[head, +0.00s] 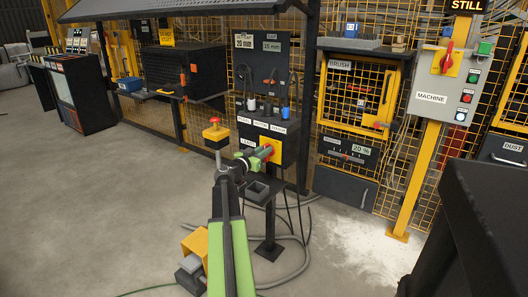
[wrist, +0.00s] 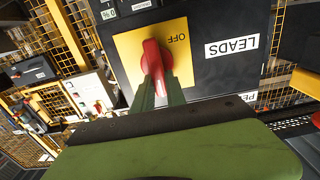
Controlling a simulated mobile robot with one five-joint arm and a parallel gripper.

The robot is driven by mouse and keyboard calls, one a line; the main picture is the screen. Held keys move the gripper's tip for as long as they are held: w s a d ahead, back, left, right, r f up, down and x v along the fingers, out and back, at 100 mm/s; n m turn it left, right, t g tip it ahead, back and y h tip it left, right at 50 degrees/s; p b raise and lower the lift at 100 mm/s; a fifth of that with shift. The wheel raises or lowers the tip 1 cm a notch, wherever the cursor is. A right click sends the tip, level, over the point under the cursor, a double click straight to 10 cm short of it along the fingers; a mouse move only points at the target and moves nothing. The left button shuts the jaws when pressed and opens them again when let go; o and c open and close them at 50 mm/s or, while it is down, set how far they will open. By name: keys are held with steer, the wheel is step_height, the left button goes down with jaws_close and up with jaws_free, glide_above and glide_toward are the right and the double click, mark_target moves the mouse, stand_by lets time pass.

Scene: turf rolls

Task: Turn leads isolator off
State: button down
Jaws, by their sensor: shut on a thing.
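The leads isolator is a red rotary handle (wrist: 152,55) on a yellow plate (wrist: 186,68) marked OFF, fixed to a dark box with a white LEADS label (wrist: 231,46). The wrist view shows these roughly upside down. My gripper (wrist: 158,88) is shut on the red handle, one green finger on each side. The fingers hide the handle's near end, so I cannot tell its exact setting. In the head view the yellow plate (head: 277,149) is on the box's front, and my gripper (head: 256,160) meets the handle there.
A yellow block with a red button (head: 215,131) stands left of the box. A grey open tray (head: 263,188) is just below my gripper. Cables hang under the box to the floor. A MACHINE panel (head: 440,85) with another red switch stands right. Floor at left is clear.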

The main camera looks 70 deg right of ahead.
steer(key=shift+w+d+f+n+b, duration=0.1)
steer(key=shift+w+f+n+b, duration=0.25)
steer(key=shift+n, duration=2.65)
steer(key=shift+w+d+f+n+b, duration=0.1)
steer(key=shift+w+f+n+b, duration=0.25)
steer(key=shift+n, duration=2.65)
steer(key=shift+w+d+f+n+b, duration=0.1)
steer(key=shift+w+f+n+b, duration=0.2)
steer(key=shift+n, duration=2.7)
steer(key=c, duration=1.4)
jaws_free()
steer(key=shift+o, duration=0.2)
